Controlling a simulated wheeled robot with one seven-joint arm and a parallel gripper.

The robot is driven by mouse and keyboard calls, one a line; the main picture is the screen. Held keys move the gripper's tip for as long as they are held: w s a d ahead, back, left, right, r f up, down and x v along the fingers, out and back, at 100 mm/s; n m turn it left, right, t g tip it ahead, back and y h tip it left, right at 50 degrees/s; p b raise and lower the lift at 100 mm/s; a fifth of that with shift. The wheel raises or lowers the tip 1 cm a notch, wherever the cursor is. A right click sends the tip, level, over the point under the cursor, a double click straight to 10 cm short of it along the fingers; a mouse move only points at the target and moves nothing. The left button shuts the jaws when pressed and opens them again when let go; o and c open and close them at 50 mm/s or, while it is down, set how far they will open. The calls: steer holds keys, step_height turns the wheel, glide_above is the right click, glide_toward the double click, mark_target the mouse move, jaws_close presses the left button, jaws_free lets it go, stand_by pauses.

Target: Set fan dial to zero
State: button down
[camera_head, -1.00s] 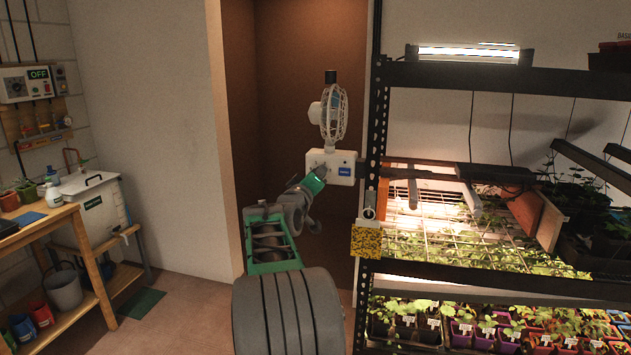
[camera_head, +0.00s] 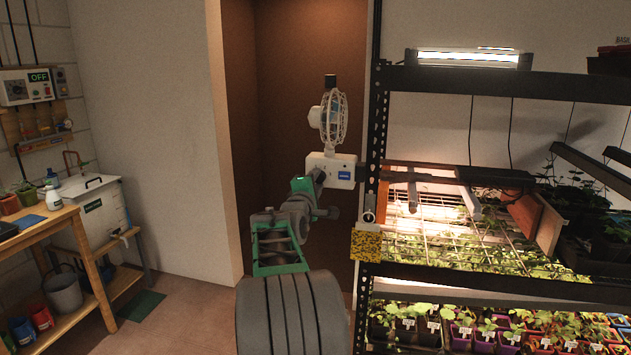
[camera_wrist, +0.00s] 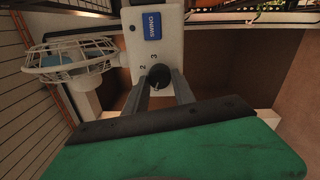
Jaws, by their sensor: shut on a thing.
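The white fan (camera_head: 333,120) with its round cage stands on a white control box (camera_head: 345,170) fixed beside the rack post. In the wrist view the fan cage (camera_wrist: 72,60) is at the left and the box (camera_wrist: 168,42) is at the top middle. The dark round dial (camera_wrist: 158,76) sits on the box face, with the numbers 2 and 3 showing beside it; other marks are hidden. A blue SWING button (camera_wrist: 152,26) is above it. My gripper (camera_wrist: 159,86) is shut on the dial, one finger on each side. In the head view my gripper (camera_head: 318,176) reaches the box.
The black metal rack (camera_head: 372,130) with lit shelves of seedlings stands close on the right. A yellow-and-black patterned plate (camera_head: 366,244) hangs at its front corner. A wooden bench (camera_head: 60,225) and a white tank (camera_head: 98,205) are at the left.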

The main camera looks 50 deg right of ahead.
steer(key=shift+r+n, duration=0.25)
steer(key=shift+n, duration=0.65)
steer(key=c, duration=1.5)
jaws_free()
steer(key=o, duration=0.5)
steer(key=shift+f, duration=0.25)
steer(key=shift+c, duration=0.2)
steer(key=b+v, duration=0.1)
steer(key=v, duration=0.6)
steer(key=shift+s+a+b, duration=0.25)
steer(key=shift+a+b, duration=0.05)
steer(key=shift+a, duration=0.05)
